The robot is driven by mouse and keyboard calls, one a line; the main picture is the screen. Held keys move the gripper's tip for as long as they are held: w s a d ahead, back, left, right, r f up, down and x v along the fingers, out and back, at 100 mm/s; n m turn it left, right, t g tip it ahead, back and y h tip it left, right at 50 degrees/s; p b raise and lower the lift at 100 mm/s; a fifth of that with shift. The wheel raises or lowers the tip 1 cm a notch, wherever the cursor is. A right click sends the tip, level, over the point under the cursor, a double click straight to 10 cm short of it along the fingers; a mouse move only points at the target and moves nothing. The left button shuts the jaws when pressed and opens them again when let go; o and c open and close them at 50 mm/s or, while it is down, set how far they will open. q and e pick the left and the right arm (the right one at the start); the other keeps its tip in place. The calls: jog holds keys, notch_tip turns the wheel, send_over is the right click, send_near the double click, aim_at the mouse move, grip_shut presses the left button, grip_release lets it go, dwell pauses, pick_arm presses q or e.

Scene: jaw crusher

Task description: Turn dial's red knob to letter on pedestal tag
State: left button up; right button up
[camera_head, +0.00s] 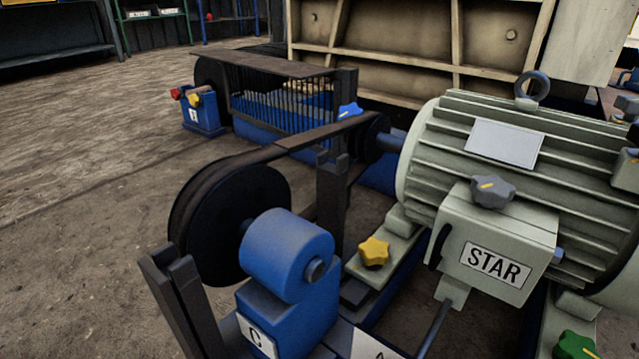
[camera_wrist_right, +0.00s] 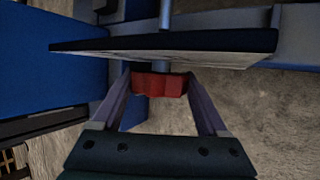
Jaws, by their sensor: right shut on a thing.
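In the right wrist view a red knob (camera_wrist_right: 160,86) sits on a shaft in front of a plate (camera_wrist_right: 90,46) seen nearly edge-on. Any markings on its face are not readable. My right gripper (camera_wrist_right: 158,80) is shut on the red knob, one finger on each side. In the head view a blue pedestal (camera_head: 276,317) under a blue bearing has a white tag (camera_head: 256,337) that reads C. Another white tag (camera_head: 372,345) at the bottom edge is cut off and seems to read A. My left gripper is not in view.
A grey-green motor (camera_head: 510,170) labelled STAR stands at right with a grey knob (camera_head: 492,191). A yellow knob (camera_head: 374,251) and a green knob (camera_head: 575,345) are below. A black pulley (camera_head: 230,215) carries a belt. A small blue post (camera_head: 203,114) stands farther back. Floor at left is clear.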

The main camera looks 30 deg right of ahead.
dwell(0.5)
jog(key=o, duration=1.3)
jog(key=shift+c, duration=0.2)
jog(key=p+v, duration=0.5)
jog(key=v, duration=0.5)
jog(key=shift+p, duration=0.4)
jog(key=shift+d, duration=0.1)
